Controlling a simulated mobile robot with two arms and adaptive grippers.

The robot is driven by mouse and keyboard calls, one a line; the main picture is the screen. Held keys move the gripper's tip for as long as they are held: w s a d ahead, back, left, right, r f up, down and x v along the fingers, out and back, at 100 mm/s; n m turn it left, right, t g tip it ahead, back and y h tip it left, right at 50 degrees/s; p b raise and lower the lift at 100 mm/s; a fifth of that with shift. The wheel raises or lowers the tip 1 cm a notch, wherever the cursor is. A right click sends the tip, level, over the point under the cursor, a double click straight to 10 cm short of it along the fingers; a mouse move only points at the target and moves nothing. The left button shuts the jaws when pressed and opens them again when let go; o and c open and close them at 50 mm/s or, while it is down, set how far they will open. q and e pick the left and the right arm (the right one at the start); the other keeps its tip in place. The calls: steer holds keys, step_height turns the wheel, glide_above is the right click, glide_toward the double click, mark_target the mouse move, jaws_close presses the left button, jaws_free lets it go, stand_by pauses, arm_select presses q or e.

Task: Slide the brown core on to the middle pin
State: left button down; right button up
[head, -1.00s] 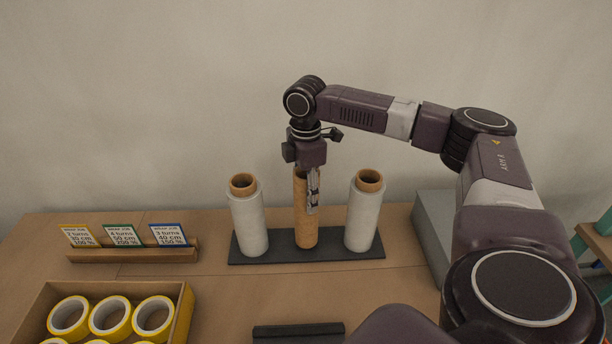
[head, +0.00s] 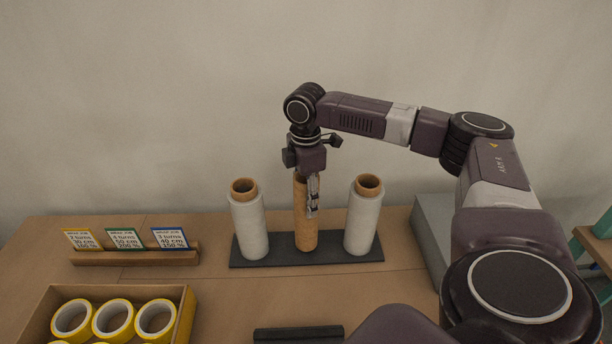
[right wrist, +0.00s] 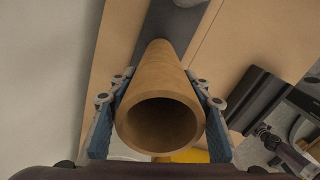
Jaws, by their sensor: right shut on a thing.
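The brown core (head: 305,225) stands upright between two white wrapped rolls on the dark base plate (head: 272,260). My right gripper (head: 309,195) is shut on the core near its top, pointing down from above. In the right wrist view the core (right wrist: 160,92) sits between the two blue-padded fingers (right wrist: 160,115), its open end facing the camera. The middle pin is hidden; the core stands where it would be. Whether the core's foot touches the plate is hard to tell. My left gripper is not in view.
White rolls flank the core at left (head: 250,228) and right (head: 362,222), close to it. A card rack (head: 135,258) stands at left. A box of yellow tape rolls (head: 185,315) is at front left. A grey block (head: 432,235) is at right.

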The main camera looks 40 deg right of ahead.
steer(key=shift+f, duration=0.65)
steer(key=o, duration=2)
steer(key=shift+o, duration=0.2)
step_height(320, 180, up, 8)
steer(key=p, duration=1)
